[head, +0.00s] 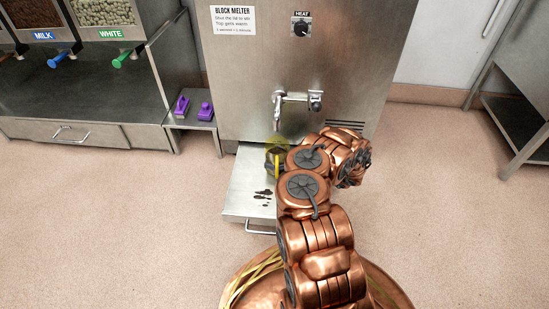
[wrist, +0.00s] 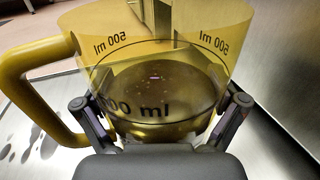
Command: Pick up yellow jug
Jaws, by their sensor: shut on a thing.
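The yellow jug (wrist: 150,45) is see-through, with a solid yellow handle on the left and 500 ml marks on its wall. It fills the top of the wrist view. My gripper (wrist: 160,103) is shut on the jug's body, one finger on each side. In the head view the jug (head: 277,165) shows as a yellow patch and handle beside my arm, below the melter's tap. My arm hides most of it and the gripper there.
The block melter (head: 250,85) stands behind, with its tap (head: 296,99) above the jug. A metal tray (head: 244,188) with dark spots juts out at its foot. Purple items (head: 205,110) lie on a small shelf to the left. The floor (head: 130,230) is clear.

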